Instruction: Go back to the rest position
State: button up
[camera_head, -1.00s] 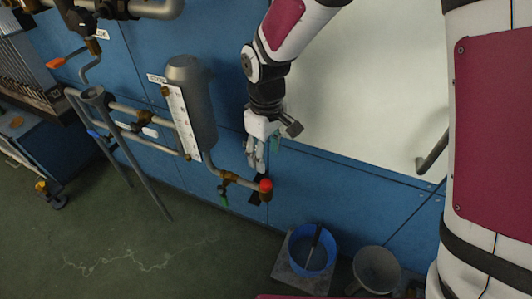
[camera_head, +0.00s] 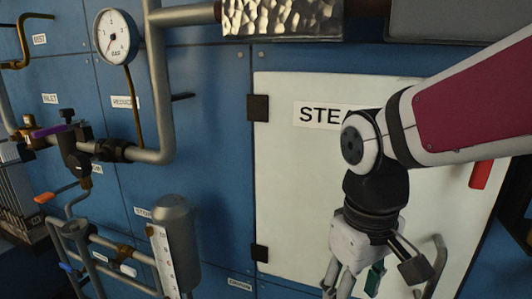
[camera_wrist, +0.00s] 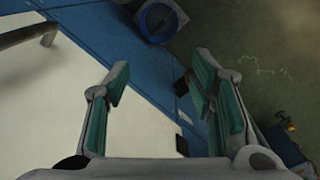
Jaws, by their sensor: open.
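My gripper (camera_head: 350,283) hangs pointing down in front of the white cabinet door (camera_head: 290,190) in the head view, its fingertips cut off by the lower edge. In the wrist view my gripper (camera_wrist: 163,95) shows its two green-lined fingers spread apart with nothing between them. The white door also fills the lower left of the wrist view (camera_wrist: 60,110). The gripper touches nothing that I can see.
A pressure gauge (camera_head: 116,36), grey pipes (camera_head: 158,90) and a grey cylinder (camera_head: 176,225) with a white scale stand left of the arm. A door handle (camera_head: 436,265) is close right of the gripper. A blue bucket (camera_wrist: 158,20) is on the floor.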

jog(key=s+d+r+m, duration=0.1)
jog(key=s+d+m, duration=0.2)
jog(key=s, duration=0.5)
jog(key=s+d+r+m, duration=0.1)
jog(key=s+d+m, duration=0.15)
jog(key=s, duration=0.65)
notch_tip(320, 180, up, 28)
jog(key=t+p, duration=0.3)
jog(key=p, duration=2.3)
jog(key=shift+w+d+f+t+y, duration=0.15)
jog(key=shift+w+d+t+y, duration=0.15)
jog(key=shift+d+t, duration=0.1)
jog(key=shift+n, duration=0.25)
